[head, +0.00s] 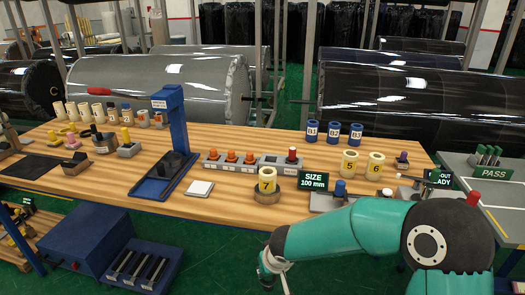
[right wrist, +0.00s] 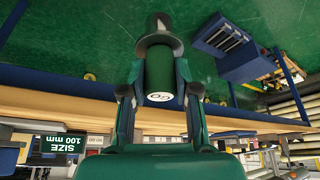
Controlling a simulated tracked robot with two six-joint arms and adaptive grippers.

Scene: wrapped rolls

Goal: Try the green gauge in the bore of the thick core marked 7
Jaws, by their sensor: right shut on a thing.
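The thick core marked 7 (head: 267,183) is pale yellow and stands upright on a round dark base near the table's front edge, its bore facing up. The green gauge (right wrist: 160,76) is a dark green cylinder with a wider dark collar and a small white label, whose number I cannot read surely. My right gripper (right wrist: 160,94) is shut on the gauge, a finger on each side. In the head view, my right arm reaches in front of the table, with its wrist low over the floor; the gauge cannot be made out there. My left gripper is not in view.
A SIZE 100 mm display (head: 314,181) stands right of core 7. Cores 5 (head: 349,163) and 6 (head: 375,165) stand behind it. A grey rack with orange plugs (head: 249,160) and a blue press (head: 172,140) stand to the left. A blue cabinet (head: 75,248) is on the floor.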

